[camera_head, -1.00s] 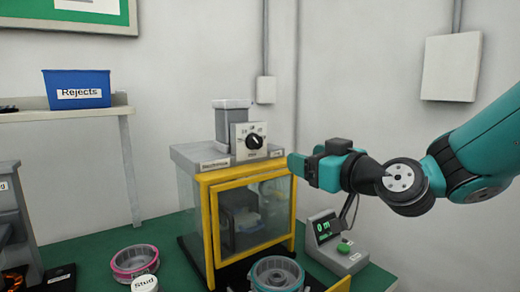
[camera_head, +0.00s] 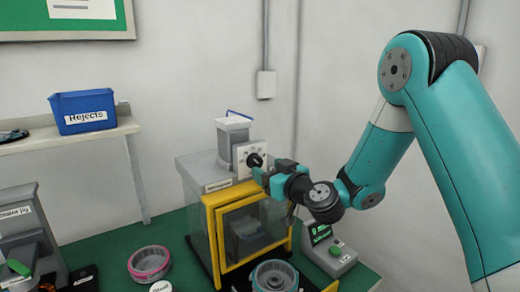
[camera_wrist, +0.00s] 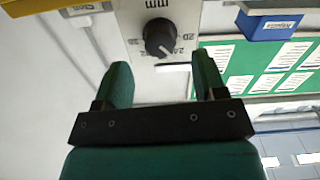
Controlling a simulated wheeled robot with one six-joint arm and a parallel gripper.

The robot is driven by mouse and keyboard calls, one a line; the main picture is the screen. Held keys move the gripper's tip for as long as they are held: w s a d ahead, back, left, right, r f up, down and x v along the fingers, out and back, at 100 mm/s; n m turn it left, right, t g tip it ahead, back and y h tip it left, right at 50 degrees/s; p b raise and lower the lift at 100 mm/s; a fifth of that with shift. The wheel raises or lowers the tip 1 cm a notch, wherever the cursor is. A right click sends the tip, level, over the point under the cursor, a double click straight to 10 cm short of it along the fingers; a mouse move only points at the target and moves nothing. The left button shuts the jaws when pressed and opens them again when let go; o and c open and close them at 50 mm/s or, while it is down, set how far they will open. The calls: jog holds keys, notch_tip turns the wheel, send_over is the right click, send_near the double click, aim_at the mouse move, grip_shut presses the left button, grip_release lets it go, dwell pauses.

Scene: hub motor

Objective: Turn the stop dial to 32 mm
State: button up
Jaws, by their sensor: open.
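The stop dial (camera_head: 254,160) is a black round knob on a white plate (camera_head: 242,155) above the yellow-framed press box. In the wrist view the dial (camera_wrist: 160,38) has a pale pointer line and printed numbers around it, which are partly legible and turned over. My gripper (camera_head: 262,174) is close in front of the plate and partly overlaps its lower right in the head view. In the wrist view my gripper (camera_wrist: 163,76) is open, with the knob just beyond the tips, roughly centred between the two green fingers. No contact shows. The pointer's exact reading cannot be told.
The yellow-framed box (camera_head: 212,230) stands on the green bench. A grey block (camera_head: 233,140) stands behind the dial plate. A readout unit (camera_head: 332,250) with a green button is at the right. A pink-rimmed ring (camera_head: 149,263) and a blue Rejects bin (camera_head: 84,111) are at the left.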

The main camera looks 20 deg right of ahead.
aim_at(258, 164)
jog(key=p+x, duration=0.2)
jog(key=x, duration=0.1)
jog(key=shift+w+a+r+p, duration=0.15)
jog(key=shift+r+p, duration=0.1)
jog(key=shift+p, duration=0.05)
jog(key=shift+w+a+f, duration=0.1)
jog(key=shift+w+f, duration=0.15)
jog(key=shift+w, duration=0.2)
jog(key=c, duration=0.9)
